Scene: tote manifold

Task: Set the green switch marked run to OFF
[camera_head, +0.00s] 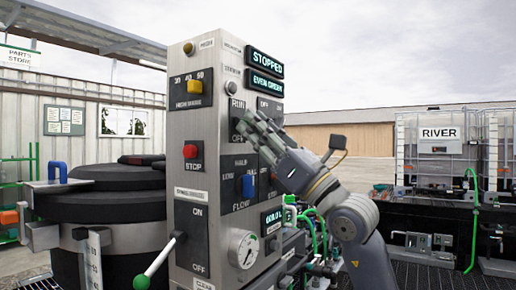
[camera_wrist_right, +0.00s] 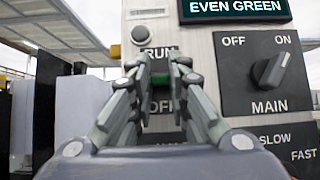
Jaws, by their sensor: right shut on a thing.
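The green run switch (camera_wrist_right: 160,79) is on the grey control panel (camera_wrist_right: 138,50), with RUN printed above it and OFF below it. Only a small bit of green shows between my fingertips, so its setting cannot be told. My right gripper (camera_wrist_right: 160,70) is shut on the switch in the right wrist view. In the head view, my right gripper (camera_head: 246,124) reaches in from the right to the panel's front face and hides the switch. My left gripper is not in view.
The MAIN knob (camera_wrist_right: 270,70) is right of the switch. Displays read STOPPED (camera_head: 266,62) and EVEN GREEN (camera_head: 265,85). A red stop button (camera_head: 190,151), a blue flow switch (camera_head: 248,186), a gauge (camera_head: 243,249) and a long lever (camera_head: 158,262) are nearby.

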